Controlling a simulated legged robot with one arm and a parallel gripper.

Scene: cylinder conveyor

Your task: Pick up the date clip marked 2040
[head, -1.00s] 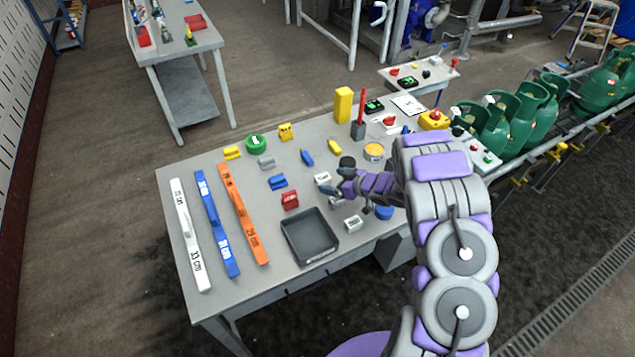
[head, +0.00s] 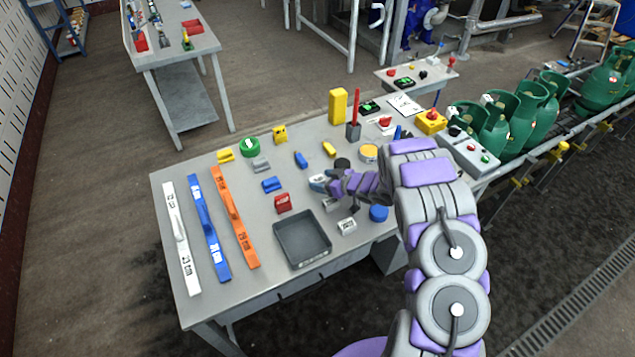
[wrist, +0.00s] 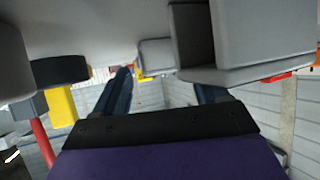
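My gripper (head: 318,183) is low over the right-middle of the table in the head view. In the wrist view its two dark fingers (wrist: 162,92) stand apart, with nothing clearly gripped between them. A pale clip (head: 332,204) lies just below the gripper in the head view, partly hidden by it. Another white clip (head: 347,225) with dark print lies nearer the front edge. The print on both is too small to read, so I cannot tell which is marked 2040. A large grey block (wrist: 245,40) looms close in the wrist view, overlapping the right finger.
A dark grey tray (head: 274,250) lies left of the pale clips. A red clip (head: 283,203), a blue clip (head: 272,184) and a blue round piece (head: 378,213) are nearby. Long white, blue and orange bars (head: 235,215) lie at left. Green cylinders (head: 508,110) stand at right.

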